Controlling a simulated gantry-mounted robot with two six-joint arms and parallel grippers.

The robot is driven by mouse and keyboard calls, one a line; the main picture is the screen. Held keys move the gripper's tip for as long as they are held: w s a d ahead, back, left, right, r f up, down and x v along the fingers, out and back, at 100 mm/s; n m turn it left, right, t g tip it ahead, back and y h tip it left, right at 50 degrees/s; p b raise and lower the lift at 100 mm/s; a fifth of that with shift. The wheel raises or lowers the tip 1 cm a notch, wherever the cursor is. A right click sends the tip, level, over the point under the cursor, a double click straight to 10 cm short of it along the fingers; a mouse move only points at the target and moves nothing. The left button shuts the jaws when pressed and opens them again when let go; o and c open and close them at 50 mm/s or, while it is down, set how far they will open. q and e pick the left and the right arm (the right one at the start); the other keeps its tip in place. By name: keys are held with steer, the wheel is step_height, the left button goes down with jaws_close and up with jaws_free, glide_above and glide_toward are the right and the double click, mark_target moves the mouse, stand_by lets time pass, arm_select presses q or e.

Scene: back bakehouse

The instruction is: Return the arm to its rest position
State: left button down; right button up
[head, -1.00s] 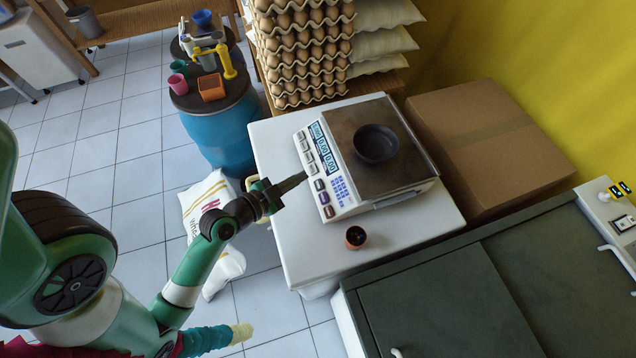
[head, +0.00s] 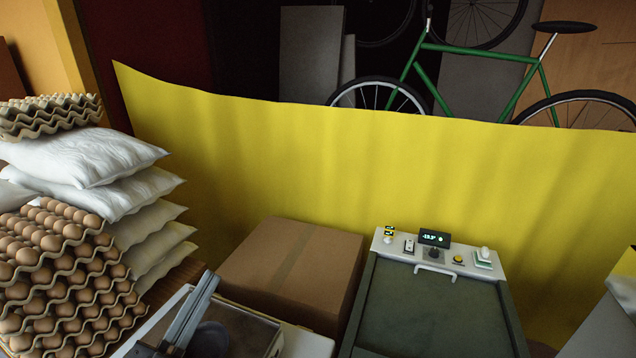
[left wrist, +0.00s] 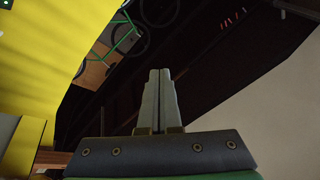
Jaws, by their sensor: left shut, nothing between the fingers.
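My left gripper (head: 205,283) rises at the bottom of the head view, its grey fingers together and pointing up. It is in front of the scale (head: 256,334) and partly covers the dark bowl (head: 209,340) on it. In the left wrist view the two fingers of my left gripper (left wrist: 159,76) are closed with nothing between them. They point up towards the dark upper part of the room. The rest of my left arm is out of the head view. My right gripper is in neither view.
A cardboard box (head: 296,268) stands behind the scale. Egg trays (head: 62,285) and white sacks (head: 90,158) are stacked at left. A green-lidded chest (head: 430,310) with a control panel is at right. A yellow curtain (head: 380,180) hangs behind, with a green bicycle (head: 440,50) beyond.

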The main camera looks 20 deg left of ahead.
arm_select(q)
steer(key=s+d+r+n+t+h, duration=0.1)
steer(key=s+d+r+t+h, duration=0.2)
steer(key=r, duration=1)
steer(key=s+d+r+n+t+h, duration=0.15)
steer(key=s+d+r, duration=0.3)
steer(key=r, duration=0.75)
step_height(320, 180, up, 13)
steer(key=a+n+y+p, duration=0.1)
steer(key=n+y+p, duration=0.2)
steer(key=p, duration=1)
steer(key=shift+w+n+t+y+p, duration=0.3)
steer(key=shift+w+n+t+y, duration=0.05)
steer(key=shift+n, duration=0.8)
steer(key=shift+r, duration=0.15)
